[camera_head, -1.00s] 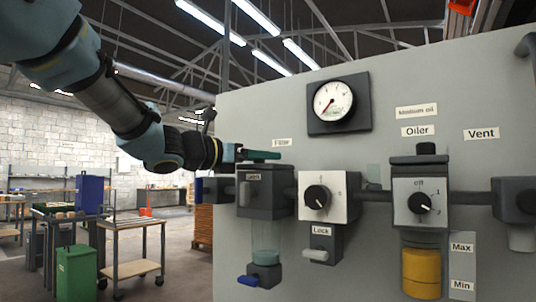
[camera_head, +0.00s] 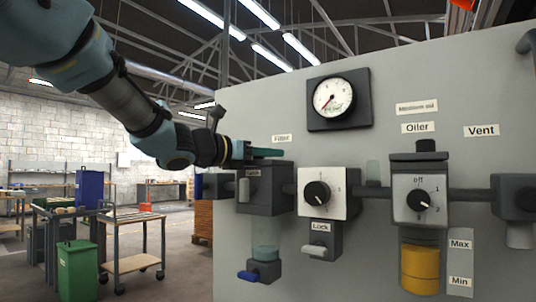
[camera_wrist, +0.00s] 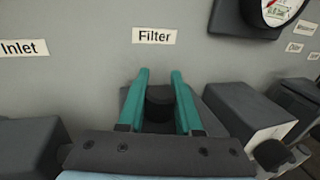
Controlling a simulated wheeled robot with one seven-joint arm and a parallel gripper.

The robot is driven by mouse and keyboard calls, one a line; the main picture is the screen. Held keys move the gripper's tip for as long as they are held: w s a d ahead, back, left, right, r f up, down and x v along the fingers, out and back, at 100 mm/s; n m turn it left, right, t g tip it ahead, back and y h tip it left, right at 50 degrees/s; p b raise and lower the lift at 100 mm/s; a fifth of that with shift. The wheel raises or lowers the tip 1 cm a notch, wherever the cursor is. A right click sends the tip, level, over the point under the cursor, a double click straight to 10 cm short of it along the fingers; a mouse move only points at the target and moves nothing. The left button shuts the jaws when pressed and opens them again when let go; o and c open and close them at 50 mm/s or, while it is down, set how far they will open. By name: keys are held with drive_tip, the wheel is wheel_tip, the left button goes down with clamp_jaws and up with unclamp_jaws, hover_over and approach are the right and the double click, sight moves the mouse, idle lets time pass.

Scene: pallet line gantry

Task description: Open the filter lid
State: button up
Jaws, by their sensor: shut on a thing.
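The filter (camera_head: 270,198) is a dark grey block with a clear bowl (camera_head: 264,236) under it, at the left of the panel in the head view. A small "Catch" label and a grey catch (camera_head: 243,190) are on its front. My gripper (camera_head: 268,153) reaches in from the left over its top. In the wrist view my green fingers (camera_wrist: 160,85) stand on both sides of a dark round knob (camera_wrist: 158,104) on the filter's top and are shut on it. The lid's seam is too small to make out, and it looks level.
To the right are a white-faced knob (camera_head: 318,194) with a lock lever (camera_head: 315,251) below, a gauge (camera_head: 333,98) above, and the oiler (camera_head: 421,203). Carts (camera_head: 125,240) and a green bin (camera_head: 77,270) stand at the left.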

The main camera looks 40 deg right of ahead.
clamp_jaws()
idle(0.8)
drive_tip(key=w+a+p, duration=0.1)
drive_tip(key=w+a, duration=0.1)
drive_tip(key=w, duration=0.7)
drive_tip(key=shift+a, duration=0.25)
drive_tip(key=shift+w, duration=0.1)
drive_tip(key=o, duration=0.9)
unclamp_jaws()
drive_tip(key=shift+c, duration=0.2)
drive_tip(key=a+b, duration=0.2)
drive_tip(key=a, duration=0.8)
drive_tip(key=shift+a+b, duration=0.3)
drive_tip(key=shift+a, duration=0.1)
